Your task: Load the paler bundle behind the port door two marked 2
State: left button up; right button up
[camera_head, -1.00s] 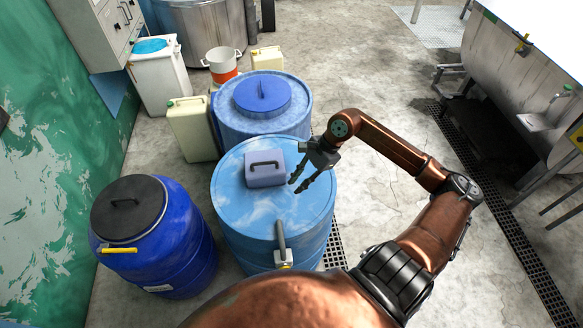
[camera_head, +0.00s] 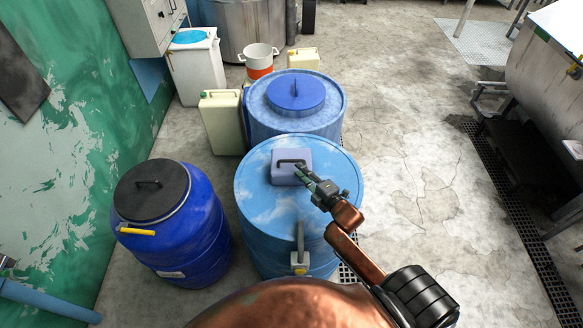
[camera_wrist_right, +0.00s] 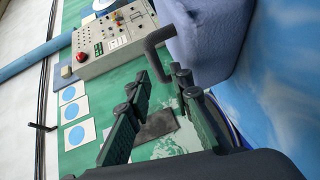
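A pale lavender-blue bundle (camera_head: 285,172) with a dark bar handle lies on the light blue lid of the near barrel (camera_head: 262,210). I see no second bundle to compare its shade with. My right gripper (camera_head: 301,171) is at the bundle's right side, by the handle. In the right wrist view the bundle (camera_wrist_right: 205,40) is at the top, with its handle (camera_wrist_right: 154,50) just past the tips of the gripper (camera_wrist_right: 160,76). The fingers are apart with nothing between them. My left gripper is out of view. No port marked 2 shows.
A second blue barrel (camera_head: 330,116) stands behind, and a dark-lidded blue barrel (camera_head: 195,235) stands left. Jerrycans, a white bin (camera_head: 196,75) and a bucket (camera_head: 261,60) are beyond. A metal vessel (camera_head: 545,75) is at right. Open floor (camera_head: 420,150) lies between.

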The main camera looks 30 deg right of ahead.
aim_at(290, 162)
jog(key=w, duration=0.7)
jog(key=shift+w+a+f+p, duration=0.15)
jog(key=shift+a+f+p, duration=0.05)
jog(key=shift+f+p, duration=0.2)
jog(key=shift+c, duration=0.7)
grip_shut()
jog(key=shift+r, duration=0.15)
